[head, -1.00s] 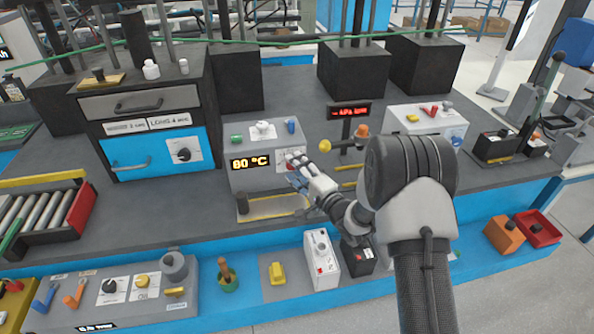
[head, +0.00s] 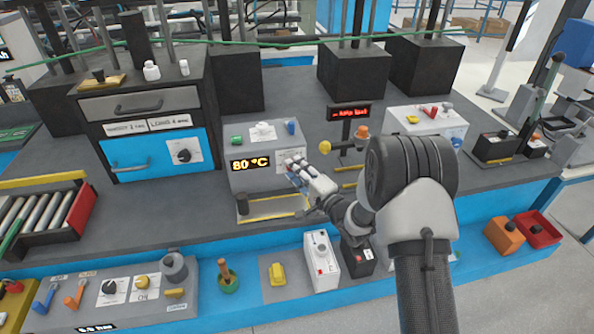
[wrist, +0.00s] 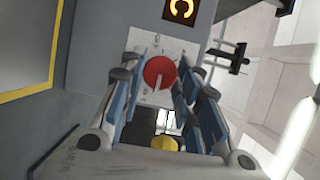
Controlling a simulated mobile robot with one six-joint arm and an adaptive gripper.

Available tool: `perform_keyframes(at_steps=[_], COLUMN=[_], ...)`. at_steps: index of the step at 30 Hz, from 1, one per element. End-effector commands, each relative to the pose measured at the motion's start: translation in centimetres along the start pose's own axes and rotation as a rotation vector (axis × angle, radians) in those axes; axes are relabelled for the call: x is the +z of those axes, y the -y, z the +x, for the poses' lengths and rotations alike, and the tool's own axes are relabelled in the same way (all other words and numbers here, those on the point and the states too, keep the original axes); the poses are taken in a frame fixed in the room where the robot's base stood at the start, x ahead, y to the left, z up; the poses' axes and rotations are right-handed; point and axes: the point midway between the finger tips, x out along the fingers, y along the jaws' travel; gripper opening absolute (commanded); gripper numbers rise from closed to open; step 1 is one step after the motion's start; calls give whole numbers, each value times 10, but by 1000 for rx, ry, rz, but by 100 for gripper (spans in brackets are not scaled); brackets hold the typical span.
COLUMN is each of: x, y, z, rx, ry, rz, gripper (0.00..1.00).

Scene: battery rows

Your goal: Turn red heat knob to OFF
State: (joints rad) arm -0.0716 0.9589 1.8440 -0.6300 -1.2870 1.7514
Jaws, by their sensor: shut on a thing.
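The red heat knob (wrist: 160,72) sits on a white label plate (wrist: 178,48) on the front of the grey heater box (head: 246,181). In the wrist view it lies between the fingers of my gripper (wrist: 162,68), which is shut on it. A pale pointer line on the knob runs downward in that picture; the plate's markings are too small to read. In the head view my gripper (head: 296,168) is at the right of the box front and hides the knob. The box's display (head: 250,164) reads 80 °C.
Green, white and blue parts stand on the heater box top. A yellow-edged tray (head: 272,208) lies at its foot. A yellow ball-ended bar (head: 325,147) and a red-lit display (head: 349,112) stand close to the right of my gripper.

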Motion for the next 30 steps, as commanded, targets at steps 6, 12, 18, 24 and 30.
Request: perform_keyframes(at_steps=[6,12,18,24,30], x=[0,0,1,2,4], y=[2,5,6,7,7], z=[0,0,0,1,1], rx=[35,94,166,238,310], ry=[0,0,0,0,1], rz=[-82,-226,-400,-576,-751], gripper=[6,6,6,6,6])
